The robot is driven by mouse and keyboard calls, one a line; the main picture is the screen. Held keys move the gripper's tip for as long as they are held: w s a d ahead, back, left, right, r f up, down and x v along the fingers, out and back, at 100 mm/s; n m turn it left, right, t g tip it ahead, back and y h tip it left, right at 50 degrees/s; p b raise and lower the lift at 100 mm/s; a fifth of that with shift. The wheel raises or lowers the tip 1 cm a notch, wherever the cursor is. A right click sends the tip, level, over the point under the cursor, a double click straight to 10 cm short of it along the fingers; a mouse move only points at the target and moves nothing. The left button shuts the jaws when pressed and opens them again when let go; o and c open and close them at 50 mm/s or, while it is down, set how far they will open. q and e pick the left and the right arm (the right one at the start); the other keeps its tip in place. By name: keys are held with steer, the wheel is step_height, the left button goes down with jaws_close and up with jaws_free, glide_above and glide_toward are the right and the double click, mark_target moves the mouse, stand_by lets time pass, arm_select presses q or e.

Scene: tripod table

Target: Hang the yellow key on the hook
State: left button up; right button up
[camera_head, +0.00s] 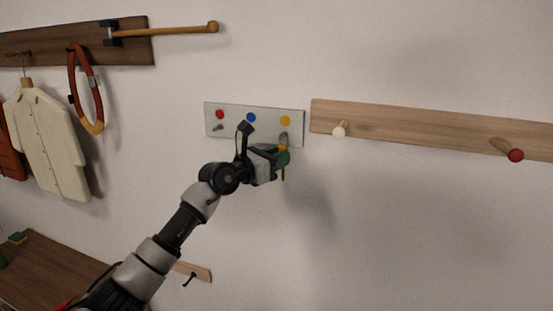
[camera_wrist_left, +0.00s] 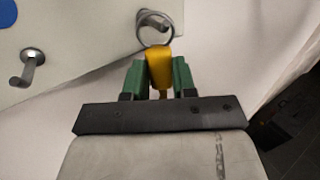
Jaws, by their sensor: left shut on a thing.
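The yellow key (camera_wrist_left: 158,68) is clasped between the green fingers of my left gripper (camera_wrist_left: 158,76), its metal ring (camera_wrist_left: 171,40) uppermost. The ring overlaps a metal hook (camera_wrist_left: 150,17) on the pale board; I cannot tell for sure whether it is around the hook or just in front of it. In the head view my left gripper (camera_head: 282,158) is at the lower right of the key board (camera_head: 235,121), below its yellow dot (camera_head: 285,121). My right gripper is not in view.
A bare hook (camera_head: 218,127) is under the red dot (camera_head: 220,114); the blue dot (camera_head: 251,117) is between red and yellow. A wooden peg rail (camera_head: 420,128) is close on the right. A rack with a jacket (camera_head: 48,145) hangs left.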

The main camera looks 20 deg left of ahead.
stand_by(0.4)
arm_select(q)
steer(key=o, duration=0.7)
steer(key=shift+o, duration=1.4)
steer(key=shift+s+d+r, duration=0.1)
steer(key=shift+s+r, duration=0.05)
